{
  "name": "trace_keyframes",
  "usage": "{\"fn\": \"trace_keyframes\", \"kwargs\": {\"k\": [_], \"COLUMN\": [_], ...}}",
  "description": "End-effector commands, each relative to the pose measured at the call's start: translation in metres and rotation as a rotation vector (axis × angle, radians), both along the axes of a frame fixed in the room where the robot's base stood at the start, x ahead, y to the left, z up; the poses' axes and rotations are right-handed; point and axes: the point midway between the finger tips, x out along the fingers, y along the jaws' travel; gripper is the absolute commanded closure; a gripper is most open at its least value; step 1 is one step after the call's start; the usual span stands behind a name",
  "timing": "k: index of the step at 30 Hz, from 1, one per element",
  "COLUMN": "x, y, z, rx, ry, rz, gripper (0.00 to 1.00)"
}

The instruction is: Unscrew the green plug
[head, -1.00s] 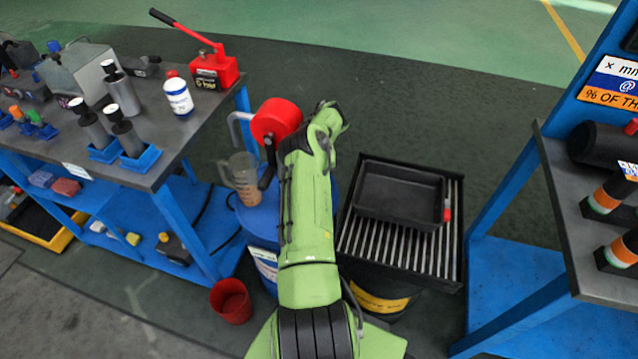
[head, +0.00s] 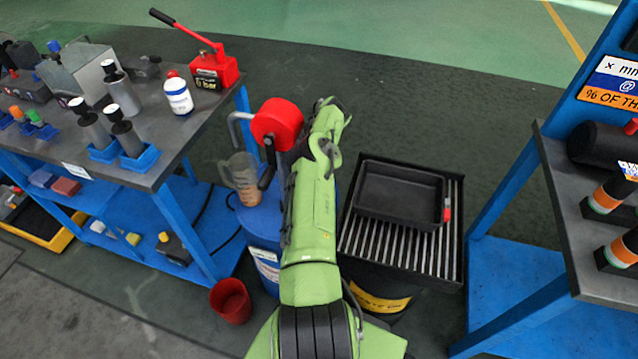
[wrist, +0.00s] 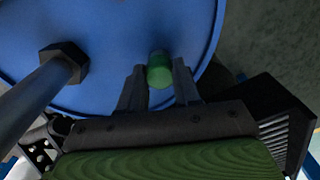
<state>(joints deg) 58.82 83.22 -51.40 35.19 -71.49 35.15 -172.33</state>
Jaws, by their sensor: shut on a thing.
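The green plug (wrist: 160,72) shows in the wrist view on the top of the blue drum (wrist: 110,30), close to its rim. My gripper (wrist: 158,80) has one dark finger on each side of the plug and is shut on it. The plug's lower part is hidden or too dim to tell. In the head view the blue drum (head: 262,226) shows beside my green arm. The plug and my gripper are hidden there behind the arm.
A pump with a red head (head: 277,122) and a clear jug (head: 242,178) stand on the drum. A black tray (head: 400,192) lies on a grate to the right. A red bucket (head: 230,300) is on the floor. Benches flank both sides.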

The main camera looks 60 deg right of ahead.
Motion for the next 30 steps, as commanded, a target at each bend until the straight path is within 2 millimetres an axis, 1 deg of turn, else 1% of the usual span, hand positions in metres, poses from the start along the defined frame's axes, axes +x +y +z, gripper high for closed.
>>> {"fn": "trace_keyframes", "kwargs": {"k": [1,4,11,12,15,17,23,24,25,30], "x": [0.0008,0.0013,0.0016,0.0016,0.0013,0.0011,0.0007,0.0006,0.0005,0.0004], "y": [-0.0021,-0.0013,-0.0011,-0.0010,-0.0008,-0.0007,-0.0005,-0.0004,-0.0004,-0.0003], "z": [0.0013,0.0018,0.0023,0.0023,0.0018,0.0015,0.0009,0.0007,0.0006,0.0004], "rx": [-0.007,-0.005,-0.005,-0.005,-0.004,-0.004,-0.002,-0.001,-0.001,-0.001], "ry": [-0.003,-0.004,-0.005,-0.004,-0.004,-0.003,-0.003,-0.002,-0.002,-0.002], "rz": [0.064,0.124,0.131,0.131,0.130,0.129,0.127,0.127,0.127,0.127], "gripper": [1.00,1.00,1.00,0.61,0.46,0.38,0.38,0.44,0.46,0.46]}}
